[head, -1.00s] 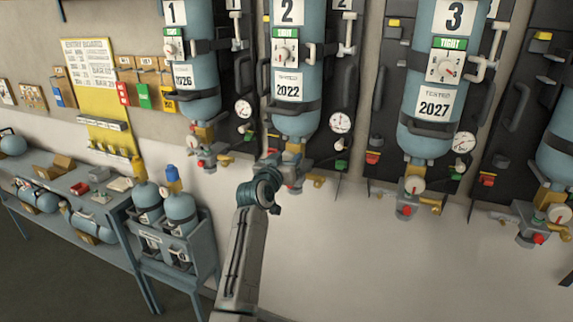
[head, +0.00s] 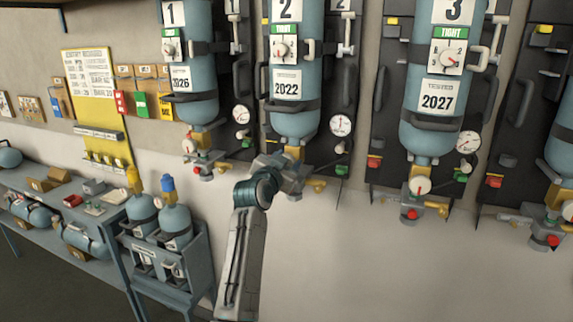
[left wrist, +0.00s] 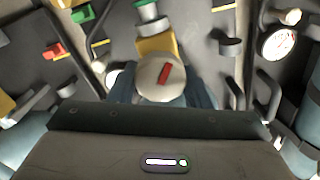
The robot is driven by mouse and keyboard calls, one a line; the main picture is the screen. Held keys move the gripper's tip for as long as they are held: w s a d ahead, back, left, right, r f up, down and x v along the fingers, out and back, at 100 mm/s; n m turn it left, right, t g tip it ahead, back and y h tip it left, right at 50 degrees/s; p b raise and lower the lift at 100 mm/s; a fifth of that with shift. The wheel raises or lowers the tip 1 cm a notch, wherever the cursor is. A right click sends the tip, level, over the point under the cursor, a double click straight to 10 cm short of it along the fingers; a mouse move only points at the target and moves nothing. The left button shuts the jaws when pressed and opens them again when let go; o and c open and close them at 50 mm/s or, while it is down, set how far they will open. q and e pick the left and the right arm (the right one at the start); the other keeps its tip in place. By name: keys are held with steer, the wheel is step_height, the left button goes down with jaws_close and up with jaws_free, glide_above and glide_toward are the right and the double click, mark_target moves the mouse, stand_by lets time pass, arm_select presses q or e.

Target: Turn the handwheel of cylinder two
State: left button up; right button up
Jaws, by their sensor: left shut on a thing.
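Cylinder two (head: 296,120) is a blue upright cylinder on the wall, with a "2" label, a green "TIGHT" tag and a "2022" card. Its handwheel (left wrist: 160,78) shows in the left wrist view as a pale round knob with a red mark, below a yellow valve neck (left wrist: 155,44). My left gripper (head: 291,170) is at the valve under cylinder two. It is shut on the handwheel, with a finger on either side of the knob in the left wrist view. In the head view the gripper mostly hides the handwheel. My right gripper is not in view.
Cylinder one (head: 190,105) hangs to the left and cylinder three (head: 432,115) to the right, each with its own valve below. A gauge (head: 341,125) is right of cylinder two. A blue rack with two small cylinders (head: 175,225) stands lower left. The wall below the valves is bare.

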arm_select(q)
steer(key=o, duration=1)
steer(key=shift+w, duration=0.2)
steer(key=shift+w+f, duration=0.25)
steer(key=shift+s+a+b, duration=0.1)
steer(key=shift+s+b, duration=0.2)
steer(key=shift+s, duration=0.35)
steer(key=b+v, duration=0.3)
steer(key=v, duration=0.6)
steer(key=shift+s+b, duration=0.25)
steer(key=shift+b, duration=0.15)
steer(key=shift+a+r, duration=0.1)
